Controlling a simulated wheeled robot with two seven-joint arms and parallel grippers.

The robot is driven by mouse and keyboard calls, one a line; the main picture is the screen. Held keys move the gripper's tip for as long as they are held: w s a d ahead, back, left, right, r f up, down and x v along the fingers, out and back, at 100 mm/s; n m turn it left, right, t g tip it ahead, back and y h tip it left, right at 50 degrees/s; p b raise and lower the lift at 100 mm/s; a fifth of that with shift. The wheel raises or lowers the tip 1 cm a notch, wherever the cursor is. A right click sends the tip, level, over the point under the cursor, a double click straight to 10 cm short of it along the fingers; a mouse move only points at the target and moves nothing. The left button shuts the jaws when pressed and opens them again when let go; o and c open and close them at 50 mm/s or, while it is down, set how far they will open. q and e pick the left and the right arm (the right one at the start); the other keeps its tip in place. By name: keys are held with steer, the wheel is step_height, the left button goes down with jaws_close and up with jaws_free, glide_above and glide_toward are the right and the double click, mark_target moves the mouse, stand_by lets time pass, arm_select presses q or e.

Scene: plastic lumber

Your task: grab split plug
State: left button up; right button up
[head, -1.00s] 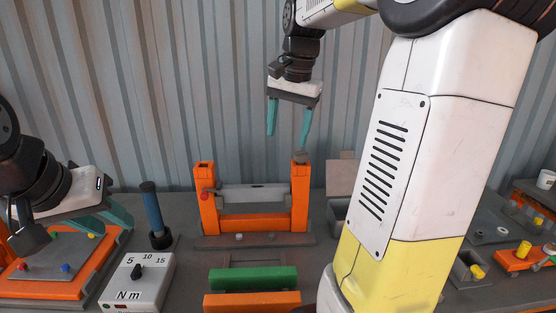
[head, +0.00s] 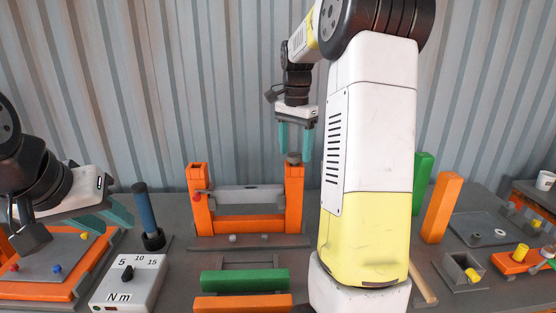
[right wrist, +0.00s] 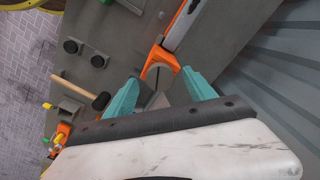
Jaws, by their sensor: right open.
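A small grey round plug (head: 293,158), which looks like the split plug, sits on top of the right orange post (head: 294,195) of the frame in the head view. My right gripper (head: 295,150) is open and points down just above this plug, with teal fingers on either side.
A grey bar (head: 245,195) spans the orange posts. Green (head: 244,280) and orange (head: 242,303) blocks lie in front. A torque box (head: 128,283) and blue-handled tool (head: 147,215) stand left. Upright green (head: 423,178) and orange (head: 442,207) blocks stand right of my arm.

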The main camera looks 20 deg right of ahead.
steer(key=shift+f, duration=0.4)
steer(key=shift+c, duration=0.4)
jaws_close()
